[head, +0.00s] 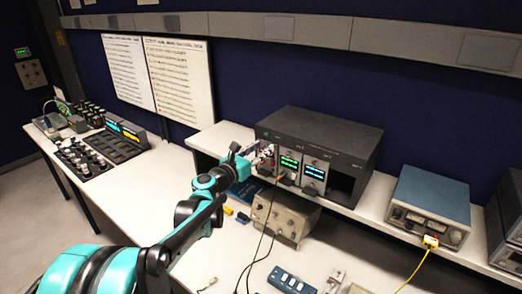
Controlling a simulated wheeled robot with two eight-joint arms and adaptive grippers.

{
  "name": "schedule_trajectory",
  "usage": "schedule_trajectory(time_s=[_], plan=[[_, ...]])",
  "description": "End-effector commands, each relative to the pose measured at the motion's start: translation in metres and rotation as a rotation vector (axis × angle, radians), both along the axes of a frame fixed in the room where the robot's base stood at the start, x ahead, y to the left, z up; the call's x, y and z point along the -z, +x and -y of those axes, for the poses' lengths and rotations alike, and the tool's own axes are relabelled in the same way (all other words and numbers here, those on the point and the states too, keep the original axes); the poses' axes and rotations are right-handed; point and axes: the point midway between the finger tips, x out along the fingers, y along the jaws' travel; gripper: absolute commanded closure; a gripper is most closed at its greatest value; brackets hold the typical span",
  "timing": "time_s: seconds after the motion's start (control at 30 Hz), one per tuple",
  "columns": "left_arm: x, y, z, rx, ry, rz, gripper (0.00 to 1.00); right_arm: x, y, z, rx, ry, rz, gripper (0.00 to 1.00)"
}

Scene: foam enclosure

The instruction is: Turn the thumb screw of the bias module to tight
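A dark instrument rack (325,127) stands on the raised shelf of the bench and holds several modules. One module shows a green display (289,163) and the one to its right a blue display (314,173). Their labels are too small to read, so I cannot tell which is the bias module. My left gripper (262,161) is at the rack's left front, in front of the leftmost slot, and partly covers what is there. The thumb screw cannot be made out. Whether the fingers are closed or touching anything is too small to tell. My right gripper is not in view.
A beige box with knobs (285,218) stands below the rack, with black cables in front. A blue instrument (430,203) with a yellow cable is at right. A blue power strip (291,281) lies in front. The rack's right bay is empty.

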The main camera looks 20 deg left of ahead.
Motion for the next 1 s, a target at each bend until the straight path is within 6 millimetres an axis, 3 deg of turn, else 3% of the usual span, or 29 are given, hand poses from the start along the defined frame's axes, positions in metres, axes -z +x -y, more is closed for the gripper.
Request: schedule_trajectory(time_s=[0.23,0.37,0.4,0.77,1.0], plan=[[-0.0002,0.0009,0.0004,0.000,0.001,0.000,0.63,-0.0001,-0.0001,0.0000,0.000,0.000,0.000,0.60],[-0.0002,0.0007,0.0004,0.000,0.001,0.000,0.98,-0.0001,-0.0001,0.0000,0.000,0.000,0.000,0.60],[-0.0002,0.0007,0.0004,0.000,0.001,0.000,1.00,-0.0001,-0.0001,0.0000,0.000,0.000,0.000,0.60],[-0.0002,0.0006,0.0003,0.000,0.026,0.010,1.00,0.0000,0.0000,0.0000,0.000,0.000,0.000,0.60],[-0.0001,0.0005,0.0005,0.000,0.137,0.050,1.00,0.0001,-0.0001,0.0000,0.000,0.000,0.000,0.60]])
